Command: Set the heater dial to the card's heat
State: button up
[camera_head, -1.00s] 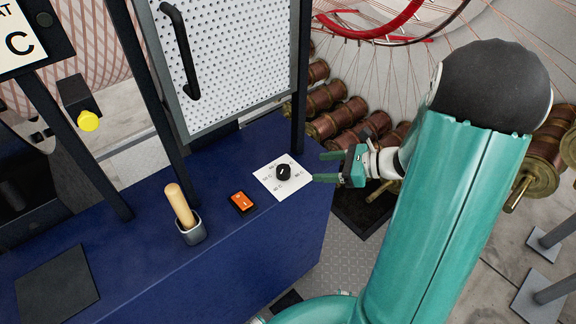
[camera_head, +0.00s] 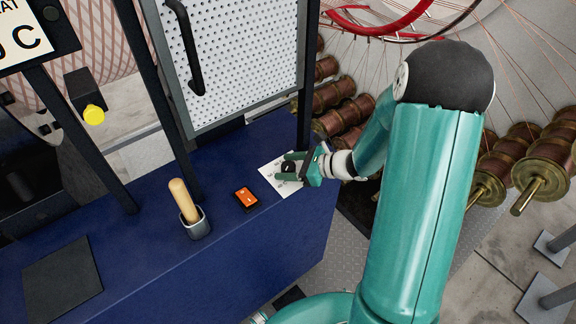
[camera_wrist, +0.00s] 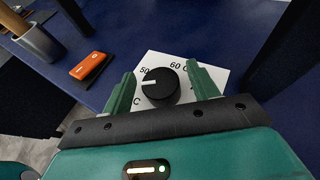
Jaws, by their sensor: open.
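The heater dial is a black round knob (camera_wrist: 160,83) with a white pointer line, on a white scale plate (camera_wrist: 150,58) on the blue bench. In the wrist view the pointer aims left, below the printed 50; 60 C is printed farther right, and other marks are partly hidden. My gripper (camera_wrist: 160,88) is open, with one green finger on each side of the knob; I cannot tell whether they touch it. In the head view my gripper (camera_head: 286,170) reaches the dial (camera_head: 289,167) from the right. The card (camera_head: 28,40) at top left is cut off; only part of its text, ending in "0 C", shows.
An orange rocker switch (camera_head: 246,198) and a wooden-handled tool in a grey cup (camera_head: 196,223) stand left of the dial. A perforated door (camera_head: 230,60) with a black handle and dark posts rises behind. A yellow button (camera_head: 94,115) is at left.

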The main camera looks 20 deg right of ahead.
jog(key=shift+w+a, duration=0.1)
jog(key=shift+a, duration=0.05)
jog(key=shift+f, duration=0.1)
jog(key=shift+c, duration=0.5)
jog(key=c, duration=0.9)
